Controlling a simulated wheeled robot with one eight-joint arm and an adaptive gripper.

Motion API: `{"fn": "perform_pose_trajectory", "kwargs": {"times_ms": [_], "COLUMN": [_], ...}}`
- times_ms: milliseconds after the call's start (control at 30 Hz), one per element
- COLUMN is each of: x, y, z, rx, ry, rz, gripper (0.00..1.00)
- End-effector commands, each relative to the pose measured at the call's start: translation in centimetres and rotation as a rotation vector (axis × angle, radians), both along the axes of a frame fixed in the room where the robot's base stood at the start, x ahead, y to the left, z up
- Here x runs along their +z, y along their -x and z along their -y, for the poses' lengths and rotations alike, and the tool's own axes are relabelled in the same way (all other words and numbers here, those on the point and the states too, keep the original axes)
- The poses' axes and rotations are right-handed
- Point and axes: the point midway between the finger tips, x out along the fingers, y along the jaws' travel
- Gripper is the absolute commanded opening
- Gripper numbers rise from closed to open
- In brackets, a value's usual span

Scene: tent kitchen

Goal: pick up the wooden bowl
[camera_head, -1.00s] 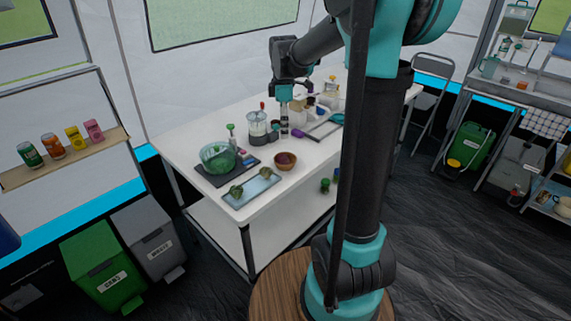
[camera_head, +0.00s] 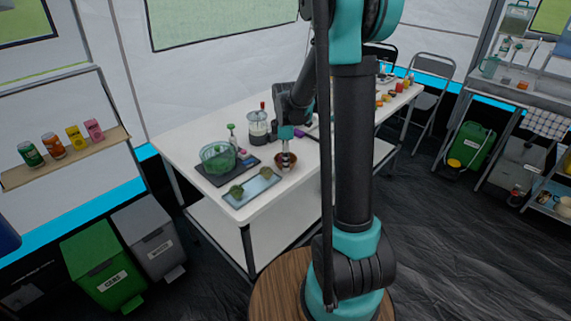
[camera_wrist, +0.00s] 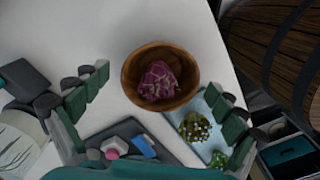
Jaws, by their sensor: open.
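The wooden bowl (camera_wrist: 129,75) stands upright on the white table near its front edge, with a purple leafy thing (camera_wrist: 158,80) inside. In the head view the bowl (camera_head: 292,160) is partly hidden by my gripper (camera_head: 286,157), which is over it. In the wrist view my gripper (camera_wrist: 156,108) is open and empty, with one finger to the left and one to the right of the bowl, both lower in the picture. I cannot tell the exact height of the fingers above the bowl.
A tray (camera_head: 237,200) with green vegetables lies close beside the bowl. A green basket (camera_head: 218,157) on a dark board (camera_head: 213,177) and a clear container (camera_head: 257,127) stand to the left. White tabletop (camera_wrist: 110,30) is bare on one side of the bowl.

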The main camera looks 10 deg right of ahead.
Motion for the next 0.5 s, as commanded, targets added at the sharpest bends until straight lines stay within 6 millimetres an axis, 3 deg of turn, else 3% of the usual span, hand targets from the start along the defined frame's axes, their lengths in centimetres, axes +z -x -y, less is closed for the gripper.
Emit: {"fn": "perform_pose_trajectory", "kwargs": {"times_ms": [333,500], "x": [-0.94,-0.92], "y": [0.04,0.03], "z": [-0.01,0.0], "rx": [0.0,0.0], "ry": [0.0,0.0], "rz": [0.0,0.0], "gripper": [0.96,0.76]}}
